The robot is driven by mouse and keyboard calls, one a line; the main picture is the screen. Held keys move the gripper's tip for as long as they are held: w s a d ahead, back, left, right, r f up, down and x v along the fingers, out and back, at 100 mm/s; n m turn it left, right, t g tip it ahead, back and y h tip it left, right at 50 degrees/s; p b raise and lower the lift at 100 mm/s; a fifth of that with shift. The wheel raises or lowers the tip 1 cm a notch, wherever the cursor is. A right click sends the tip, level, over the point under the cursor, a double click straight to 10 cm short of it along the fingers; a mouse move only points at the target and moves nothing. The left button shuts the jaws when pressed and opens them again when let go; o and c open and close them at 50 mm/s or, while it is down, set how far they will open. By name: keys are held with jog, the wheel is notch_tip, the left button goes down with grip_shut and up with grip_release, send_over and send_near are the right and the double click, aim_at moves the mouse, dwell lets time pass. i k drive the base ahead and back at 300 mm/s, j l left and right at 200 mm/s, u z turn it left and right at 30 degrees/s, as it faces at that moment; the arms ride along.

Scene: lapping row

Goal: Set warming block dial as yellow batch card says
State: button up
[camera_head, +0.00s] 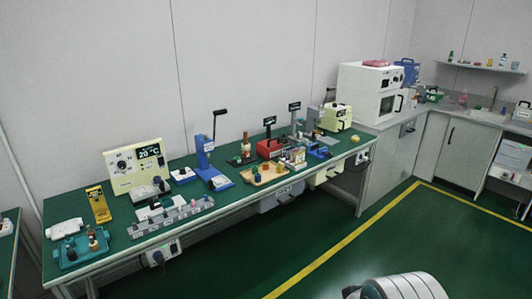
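A cream control unit (123,183) stands at the back left of the green bench, and I take it to be the warming block. Its dark display (149,152) reads about 20 °C. A round dial (122,165) sits on its face left of the display; its pointer setting is too small to read. My gripper is not in view.
The long green bench (233,195) holds a teal tray (70,256), a grey rack (170,216), a blue press (208,165) and a wooden tray (265,178). A white oven (372,95) stands beyond.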

aim_at(121, 165)
jog(key=l+u, duration=0.1)
jog(key=l, duration=1.1)
jog(key=u, duration=1.25)
jog(key=i+j, duration=0.1)
jog(key=i, duration=0.5)
jog(key=i+j+z, duration=0.1)
jog(key=i, duration=0.45)
jog(key=i+j, duration=0.15)
jog(key=i, duration=0.45)
jog(key=i+j+z, duration=0.1)
jog(key=i, duration=0.5)
jog(key=i+j, duration=0.25)
jog(key=i, duration=0.3)
jog(key=l+z, duration=0.05)
